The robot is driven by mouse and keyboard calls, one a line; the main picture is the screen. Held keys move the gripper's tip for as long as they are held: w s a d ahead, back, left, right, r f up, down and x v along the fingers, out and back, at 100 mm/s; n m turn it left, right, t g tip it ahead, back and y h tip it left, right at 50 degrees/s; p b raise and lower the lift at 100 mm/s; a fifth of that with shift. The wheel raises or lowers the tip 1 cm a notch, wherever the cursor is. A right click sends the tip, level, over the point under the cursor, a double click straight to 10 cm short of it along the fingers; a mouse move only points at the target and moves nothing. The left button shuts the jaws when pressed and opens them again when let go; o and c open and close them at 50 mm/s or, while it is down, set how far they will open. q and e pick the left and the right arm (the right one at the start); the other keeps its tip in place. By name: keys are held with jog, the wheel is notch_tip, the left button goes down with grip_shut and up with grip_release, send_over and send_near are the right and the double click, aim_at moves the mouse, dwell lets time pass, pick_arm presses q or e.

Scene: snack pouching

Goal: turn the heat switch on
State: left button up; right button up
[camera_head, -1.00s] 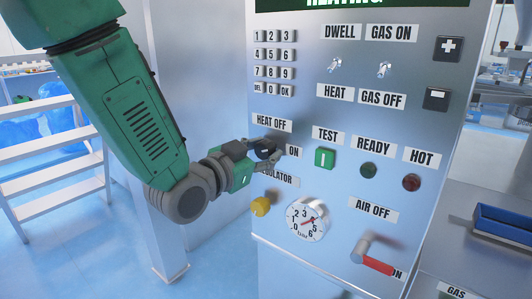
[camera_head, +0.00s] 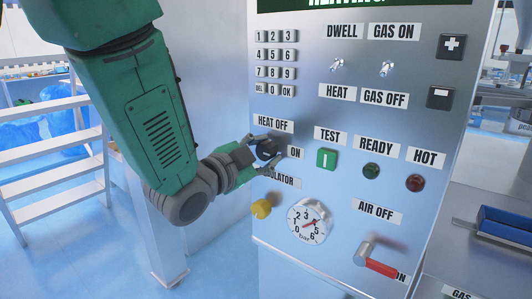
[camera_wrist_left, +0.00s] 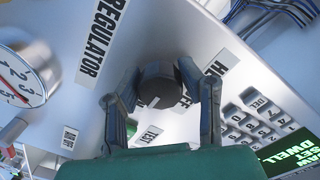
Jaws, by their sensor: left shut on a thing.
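The heat switch (camera_head: 268,149) is a black rotary knob on the metal control panel, between the HEAT OFF label (camera_head: 273,123) and the ON label (camera_head: 296,153). My left gripper (camera_head: 262,155) comes in from the left and is shut on the knob, one finger above it and one below. In the left wrist view the knob (camera_wrist_left: 157,88) shows as a dark round cap between the two fingers (camera_wrist_left: 160,74). The fingers hide part of the HEAT OFF label there. My right gripper is not in view.
Below the knob are a yellow knob (camera_head: 261,209) and a white dial gauge (camera_head: 309,221). A green TEST button (camera_head: 326,159) lies to the right, and a keypad (camera_head: 274,62) above. A red-handled valve (camera_head: 377,264) sticks out at lower right.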

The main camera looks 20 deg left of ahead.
pick_arm(q)
jog(key=shift+f, duration=0.1)
jog(key=o, duration=1.2)
jog(key=shift+s, duration=0.1)
jog(key=shift+c, duration=0.2)
jog(key=shift+s+d, duration=0.1)
jog(key=v, duration=0.7)
jog(key=shift+s, duration=0.15)
